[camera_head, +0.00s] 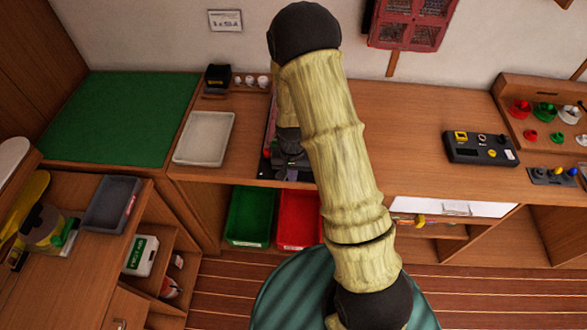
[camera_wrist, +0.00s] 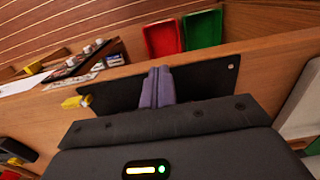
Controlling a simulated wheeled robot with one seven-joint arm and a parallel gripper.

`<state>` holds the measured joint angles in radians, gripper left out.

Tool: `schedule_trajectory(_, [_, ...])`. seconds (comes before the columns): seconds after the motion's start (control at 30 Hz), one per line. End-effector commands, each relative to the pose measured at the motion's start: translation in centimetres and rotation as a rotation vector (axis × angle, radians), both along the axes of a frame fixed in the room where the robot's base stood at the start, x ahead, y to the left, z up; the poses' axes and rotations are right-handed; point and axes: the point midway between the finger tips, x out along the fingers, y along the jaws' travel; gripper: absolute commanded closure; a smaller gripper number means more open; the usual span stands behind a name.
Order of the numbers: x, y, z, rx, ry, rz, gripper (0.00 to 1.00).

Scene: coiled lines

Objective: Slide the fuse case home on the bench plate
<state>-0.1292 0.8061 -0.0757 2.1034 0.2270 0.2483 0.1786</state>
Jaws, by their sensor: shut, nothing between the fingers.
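The black bench plate (camera_wrist: 212,80) lies at the bench's front edge, with a small hole near one corner. In the head view the plate (camera_head: 267,172) shows only in part, because my arm and gripper cover much of it. My gripper (camera_wrist: 158,85) is shut and empty, its two greyish-purple fingers together over the plate; it also shows in the head view (camera_head: 290,165). I cannot pick out the fuse case for certain.
A grey tray (camera_head: 205,138) stands left of the plate. A green bin (camera_head: 250,215) and a red bin (camera_head: 298,218) sit below the bench. A black control box (camera_head: 480,148) stands at right. The bench between it and my arm looks clear.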

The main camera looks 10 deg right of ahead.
Motion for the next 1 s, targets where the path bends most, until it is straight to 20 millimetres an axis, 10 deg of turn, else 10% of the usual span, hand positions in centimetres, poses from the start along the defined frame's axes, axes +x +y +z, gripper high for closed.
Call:
schedule_trajectory(0.5, [0.3, 0.0, 8.2, -0.001, -0.008, -0.001, 1.00])
schedule_trajectory(1.0, [0.2, -0.1, 9.5, -0.001, -0.003, -0.002, 1.00])
